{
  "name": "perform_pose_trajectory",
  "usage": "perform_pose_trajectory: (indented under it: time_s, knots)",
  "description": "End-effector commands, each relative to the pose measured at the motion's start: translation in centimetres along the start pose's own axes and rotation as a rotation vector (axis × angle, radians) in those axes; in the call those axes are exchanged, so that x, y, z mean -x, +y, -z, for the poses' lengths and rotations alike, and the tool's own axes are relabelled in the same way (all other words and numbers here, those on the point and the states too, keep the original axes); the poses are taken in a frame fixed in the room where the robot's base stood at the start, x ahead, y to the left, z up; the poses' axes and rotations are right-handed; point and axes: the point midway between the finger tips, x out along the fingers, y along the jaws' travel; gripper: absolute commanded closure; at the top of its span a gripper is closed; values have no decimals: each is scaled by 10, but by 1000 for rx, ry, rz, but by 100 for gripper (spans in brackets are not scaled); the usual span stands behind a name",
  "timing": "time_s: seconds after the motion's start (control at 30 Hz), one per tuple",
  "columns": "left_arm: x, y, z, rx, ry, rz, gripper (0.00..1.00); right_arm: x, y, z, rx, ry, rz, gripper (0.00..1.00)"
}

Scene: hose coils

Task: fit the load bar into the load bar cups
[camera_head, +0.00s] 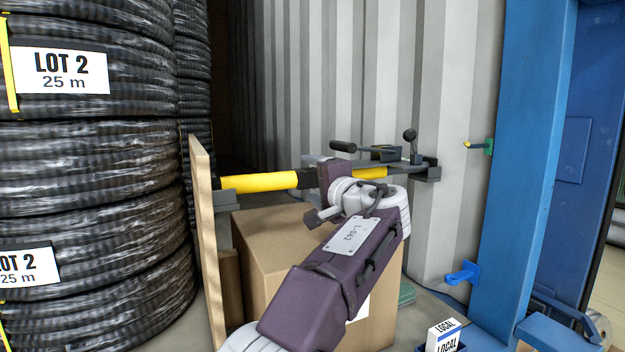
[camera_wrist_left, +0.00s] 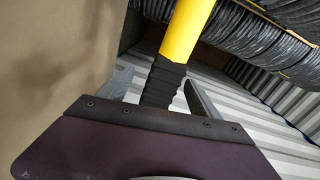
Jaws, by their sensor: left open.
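The load bar is a yellow tube (camera_head: 262,183) with a black sleeve; it lies roughly level above a cardboard box. Its left end is at a grey cup (camera_head: 224,201) by the upright board; I cannot tell whether it is seated. Towards the right, grey metal parts with black-knobbed levers reach a grey cup-like bracket (camera_head: 431,172) at the corrugated wall. My left gripper (camera_head: 312,172) is open at the black sleeve, and my arm hides part of the bar. In the left wrist view the black sleeve (camera_wrist_left: 162,82) lies between the grey fingers. My right gripper is not in view.
Stacked black hose coils (camera_head: 85,165) stand close on the left, beside an upright wooden board (camera_head: 205,240). A cardboard box (camera_head: 265,240) sits below the bar. A blue post (camera_head: 525,150) with a blue hook (camera_head: 463,273) stands on the right.

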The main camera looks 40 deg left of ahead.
Motion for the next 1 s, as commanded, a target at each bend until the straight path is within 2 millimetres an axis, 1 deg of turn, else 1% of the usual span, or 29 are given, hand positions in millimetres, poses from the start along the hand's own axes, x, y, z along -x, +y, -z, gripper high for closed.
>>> perform_pose_trajectory:
  time_s: [0.37,1.0]
  knots:
    - [1,-2,0,3,1,3,27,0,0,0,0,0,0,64]
    - [19,-2,0,5,2,4,27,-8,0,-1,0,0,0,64]
